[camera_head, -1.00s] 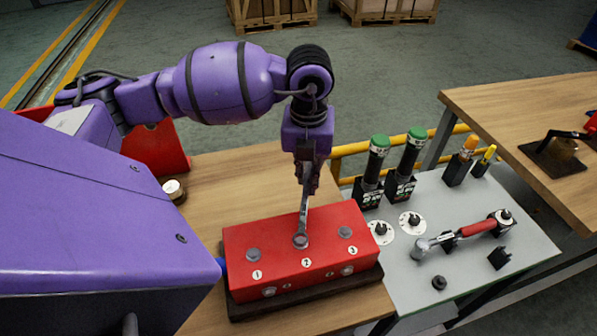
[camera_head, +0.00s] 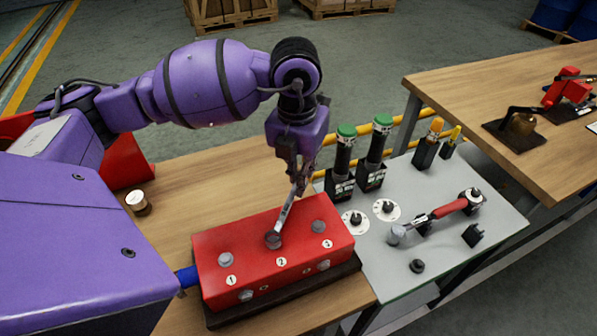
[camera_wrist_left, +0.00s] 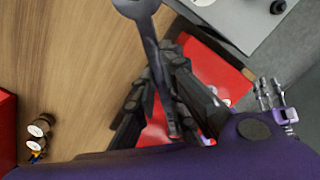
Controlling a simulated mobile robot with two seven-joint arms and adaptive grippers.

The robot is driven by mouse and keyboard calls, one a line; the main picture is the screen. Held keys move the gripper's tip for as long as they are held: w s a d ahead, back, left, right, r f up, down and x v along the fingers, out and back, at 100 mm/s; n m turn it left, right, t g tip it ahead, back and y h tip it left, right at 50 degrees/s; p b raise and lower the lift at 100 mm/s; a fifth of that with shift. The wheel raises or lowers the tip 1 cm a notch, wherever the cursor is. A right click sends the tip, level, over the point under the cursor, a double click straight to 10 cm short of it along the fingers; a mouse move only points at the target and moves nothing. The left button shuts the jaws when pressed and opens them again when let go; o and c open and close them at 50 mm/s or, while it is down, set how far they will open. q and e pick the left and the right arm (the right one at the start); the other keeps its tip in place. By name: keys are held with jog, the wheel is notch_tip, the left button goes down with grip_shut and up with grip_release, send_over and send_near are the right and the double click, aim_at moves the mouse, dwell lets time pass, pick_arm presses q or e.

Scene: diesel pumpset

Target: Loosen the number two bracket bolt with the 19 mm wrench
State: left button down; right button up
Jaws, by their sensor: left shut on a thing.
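The red block (camera_head: 222,279) carries three bolts on top, labelled 1, 2 and 3. My left gripper (camera_head: 297,184) is above and behind the block, shut on the grey wrench (camera_head: 286,210). The wrench slants down to the left, and its lower end is at the number two bolt (camera_head: 273,240). It appears to sit around the bolt head; the exact fit is too small to tell. In the left wrist view the wrench (camera_wrist_left: 151,42) runs between the dark fingers (camera_wrist_left: 163,92), with a rounded end at the top.
The grey table (camera_head: 378,283) at the right holds a red-handled tool (camera_head: 449,208), two green-capped cylinders (camera_head: 344,155) and (camera_head: 377,145), and yellow-handled tools (camera_head: 432,135). A small round jar (camera_head: 137,202) stands left on the wooden bench (camera_head: 191,205). Bench space behind the block is clear.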

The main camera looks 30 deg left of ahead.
jog(key=shift+s, duration=0.15)
pick_arm(q)
jog(key=shift+f, duration=0.65)
pick_arm(e)
jog(key=shift+s+d+f, duration=0.15)
jog(key=shift+s+f, duration=0.2)
jog(key=shift+s, duration=0.1)
pick_arm(q)
jog(key=shift+r, duration=0.1)
pick_arm(e)
jog(key=shift+w, duration=0.15)
